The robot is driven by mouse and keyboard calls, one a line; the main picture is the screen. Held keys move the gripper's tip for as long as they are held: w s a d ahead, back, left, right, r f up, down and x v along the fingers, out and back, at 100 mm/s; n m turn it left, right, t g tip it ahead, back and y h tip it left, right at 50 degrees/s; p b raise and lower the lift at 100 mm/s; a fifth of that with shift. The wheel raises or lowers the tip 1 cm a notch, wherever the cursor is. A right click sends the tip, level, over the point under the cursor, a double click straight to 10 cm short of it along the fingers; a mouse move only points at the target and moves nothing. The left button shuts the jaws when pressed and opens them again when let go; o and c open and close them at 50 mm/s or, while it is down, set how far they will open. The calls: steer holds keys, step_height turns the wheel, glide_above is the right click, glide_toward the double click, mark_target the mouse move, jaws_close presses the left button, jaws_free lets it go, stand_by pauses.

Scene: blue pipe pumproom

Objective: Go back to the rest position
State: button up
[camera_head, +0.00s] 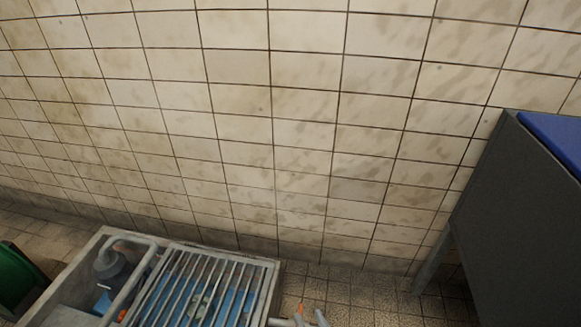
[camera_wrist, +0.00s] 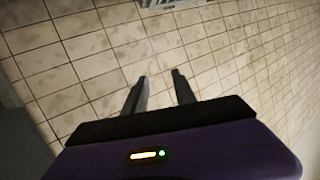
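My gripper (camera_wrist: 160,84) shows in the wrist view with its two dark fingers spread apart. Nothing is between the fingers, and stained wall tiles lie beyond them. The rest of the arm is out of that view.
A metal-framed unit (camera_head: 277,290) with a barred grate and blue inside stands on the floor at lower left. A green object (camera_head: 22,278) is at the far left edge. A dark grey cabinet (camera_head: 515,215) with a blue top stands at right.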

steer(key=s+d+r+m+h, duration=0.1)
steer(key=s+d+r, duration=0.4)
steer(key=s, duration=0.4)
steer(key=s+d+r+h+p, duration=0.15)
steer(key=s+d+r, duration=0.35)
steer(key=s, duration=0.5)
steer(key=s+d+r+m+h, duration=0.1)
steer(key=s+d+r+h, duration=0.1)
steer(key=s+d+r, duration=0.55)
step_height(320, 180, up, 17)
steer(key=s+a+p, duration=0.1)
steer(key=a+p, duration=0.1)
steer(key=p, duration=1.7)
steer(key=shift+s+t, duration=0.3)
steer(key=shift+s, duration=0.05)
steer(key=shift+f, duration=0.1)
